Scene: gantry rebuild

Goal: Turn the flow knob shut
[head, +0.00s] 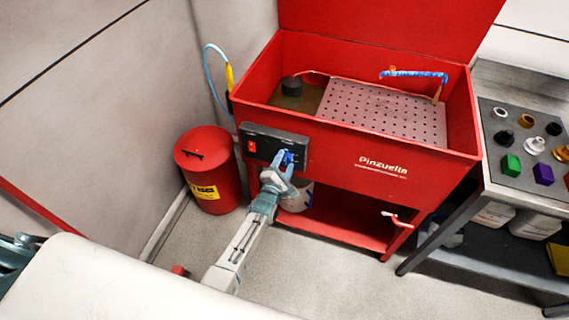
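The red parts washer carries a black control panel (262,143) on the left of its front face. A red switch (251,146) shows at the panel's left end. My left gripper (284,158) is at the right part of this panel, with its blue-grey fingers up against or just in front of it. A small dark blue shape (289,158) shows at the fingertips, and it may be the flow knob. The fingers cover most of that spot, so I cannot tell whether they grip it. My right gripper is not in view.
The red washer basin (458,110) holds a perforated tray (385,112) and a blue hose (413,74). A red bin (214,168) stands left of it.

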